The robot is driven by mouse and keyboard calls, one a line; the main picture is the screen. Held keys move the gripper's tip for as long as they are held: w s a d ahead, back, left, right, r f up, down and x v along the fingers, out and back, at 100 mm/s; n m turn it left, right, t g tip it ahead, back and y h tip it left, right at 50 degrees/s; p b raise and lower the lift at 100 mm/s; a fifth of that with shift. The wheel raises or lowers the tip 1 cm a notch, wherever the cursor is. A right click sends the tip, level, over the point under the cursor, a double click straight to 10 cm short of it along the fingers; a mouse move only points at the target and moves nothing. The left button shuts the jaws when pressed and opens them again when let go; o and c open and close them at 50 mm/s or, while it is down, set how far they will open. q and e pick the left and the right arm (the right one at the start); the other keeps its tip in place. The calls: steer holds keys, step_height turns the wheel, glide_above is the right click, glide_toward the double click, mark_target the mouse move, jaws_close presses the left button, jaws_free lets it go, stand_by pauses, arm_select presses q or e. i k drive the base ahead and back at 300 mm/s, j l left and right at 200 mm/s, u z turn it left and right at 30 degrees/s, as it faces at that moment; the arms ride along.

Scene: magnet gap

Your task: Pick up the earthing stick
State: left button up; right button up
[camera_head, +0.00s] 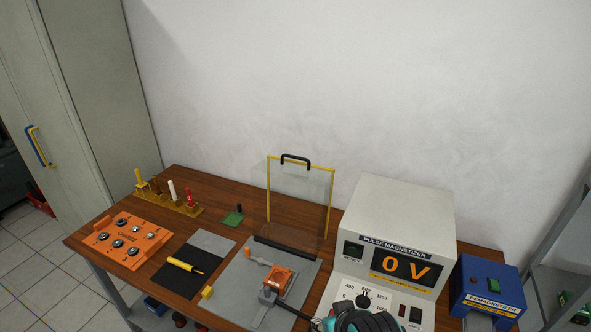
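An orange panel with knobs (128,239) is left of the mat; a tool rack (175,205) stands behind. A small yellow block (207,292) lies nearby. A clear shield (296,207) and an orange fixture (281,279) stand mid-bench. The pulse magnetizer (402,215) and blue demagnetizer (487,283) are right.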

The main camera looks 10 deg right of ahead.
mark_target(193, 270)
steer(key=i+j+z, duration=0.15)
steer(key=j, duration=0.3)
steer(key=i+j+z, duration=0.1)
steer(key=j, duration=0.35)
steer(key=i+j+z, duration=0.15)
steer(key=j, duration=0.3)
steer(key=i+j+z, duration=0.15)
steer(key=j, duration=0.35)
steer(key=i+j+z, duration=0.1)
steer(key=j, duration=0.4)
